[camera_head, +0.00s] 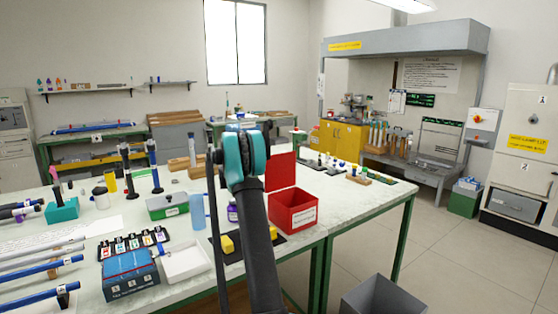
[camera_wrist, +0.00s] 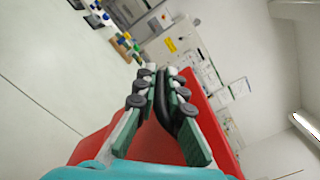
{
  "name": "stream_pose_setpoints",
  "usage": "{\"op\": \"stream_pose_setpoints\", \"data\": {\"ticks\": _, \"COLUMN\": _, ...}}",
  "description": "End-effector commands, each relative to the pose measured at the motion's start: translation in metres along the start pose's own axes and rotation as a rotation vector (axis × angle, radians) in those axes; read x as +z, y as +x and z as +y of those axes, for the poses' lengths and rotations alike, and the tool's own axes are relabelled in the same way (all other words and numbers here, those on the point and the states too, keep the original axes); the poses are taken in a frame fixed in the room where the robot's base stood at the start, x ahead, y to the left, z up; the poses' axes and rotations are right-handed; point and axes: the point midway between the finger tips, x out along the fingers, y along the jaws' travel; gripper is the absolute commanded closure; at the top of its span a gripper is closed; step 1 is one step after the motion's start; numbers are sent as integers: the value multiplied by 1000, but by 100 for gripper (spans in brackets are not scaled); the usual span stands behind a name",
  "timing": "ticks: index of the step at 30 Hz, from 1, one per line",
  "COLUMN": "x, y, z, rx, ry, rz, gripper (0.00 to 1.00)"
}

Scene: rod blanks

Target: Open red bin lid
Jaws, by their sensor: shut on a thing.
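The red bin (camera_head: 293,212) stands on the white table, with a pale label on its front. Its red lid (camera_head: 281,172) is raised, standing nearly upright at the bin's back left. In the wrist view the red lid (camera_wrist: 207,108) fills the area behind and right of the fingers. My gripper (camera_wrist: 163,74) is closed around a black curved handle (camera_wrist: 164,100), which appears to be on the lid.
Yellow blocks (camera_head: 228,244) lie on a dark mat left of my arm. A purple-labelled bottle (camera_head: 233,212) and a blue cylinder (camera_head: 197,211) stand nearby. Small parts on dark mats (camera_head: 372,172) lie farther right. A grey open bin (camera_head: 383,297) stands on the floor.

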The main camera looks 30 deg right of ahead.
Motion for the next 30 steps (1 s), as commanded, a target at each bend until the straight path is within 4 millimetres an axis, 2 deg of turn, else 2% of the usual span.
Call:
{"op": "stream_pose_setpoints", "data": {"ticks": 16, "x": 1, "y": -2, "z": 5, "rx": 3, "ry": 1, "rz": 1, "gripper": 100}}
{"op": "stream_pose_setpoints", "data": {"ticks": 17, "x": 1, "y": -2, "z": 5, "rx": 3, "ry": 1, "rz": 1, "gripper": 88}}
{"op": "stream_pose_setpoints", "data": {"ticks": 21, "x": 1, "y": -1, "z": 4, "rx": 2, "ry": 1, "rz": 1, "gripper": 71}}
{"op": "stream_pose_setpoints", "data": {"ticks": 30, "x": 1, "y": -1, "z": 4, "rx": 1, "ry": 1, "rz": 1, "gripper": 69}}
